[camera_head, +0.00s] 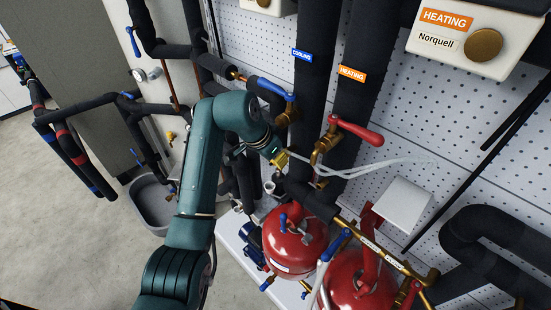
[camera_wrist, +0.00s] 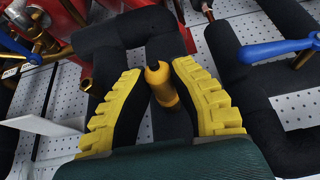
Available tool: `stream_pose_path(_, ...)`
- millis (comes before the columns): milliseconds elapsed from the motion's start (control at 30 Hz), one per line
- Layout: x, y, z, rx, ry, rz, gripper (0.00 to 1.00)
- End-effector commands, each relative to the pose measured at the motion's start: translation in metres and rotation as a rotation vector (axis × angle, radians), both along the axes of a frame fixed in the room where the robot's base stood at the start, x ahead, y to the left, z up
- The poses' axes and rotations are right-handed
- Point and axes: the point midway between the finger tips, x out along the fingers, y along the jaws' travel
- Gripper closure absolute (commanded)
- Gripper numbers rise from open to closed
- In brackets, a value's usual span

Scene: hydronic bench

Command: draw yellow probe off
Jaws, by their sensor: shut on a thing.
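The yellow probe (camera_wrist: 162,85) is a short rounded yellow-orange piece between my gripper's fingers in the wrist view. My gripper (camera_wrist: 165,98) has yellow ridged fingers with black inner pads and is shut on the probe. Behind the probe are black insulated pipes, and a brass-coloured fitting stands just beyond its tip. Whether the probe still touches a pipe or fitting cannot be told. In the head view my gripper (camera_head: 280,158) is small, beside the dark vertical pipes, and the probe is hidden there.
A red-handled valve (camera_head: 357,131) and a blue-handled valve (camera_head: 272,87) sit close to my gripper. Red vessels (camera_head: 293,240) stand below. A white perforated panel (camera_head: 395,120) backs the pipes. Open floor lies at left.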

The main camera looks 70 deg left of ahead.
Motion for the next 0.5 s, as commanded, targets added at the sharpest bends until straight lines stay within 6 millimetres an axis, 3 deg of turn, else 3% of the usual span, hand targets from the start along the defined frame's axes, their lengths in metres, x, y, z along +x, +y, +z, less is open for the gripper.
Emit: stream_pose_path(500, -0.0066, -0.0023, -0.0021, -0.002, 0.001, 0.0, 1.0)
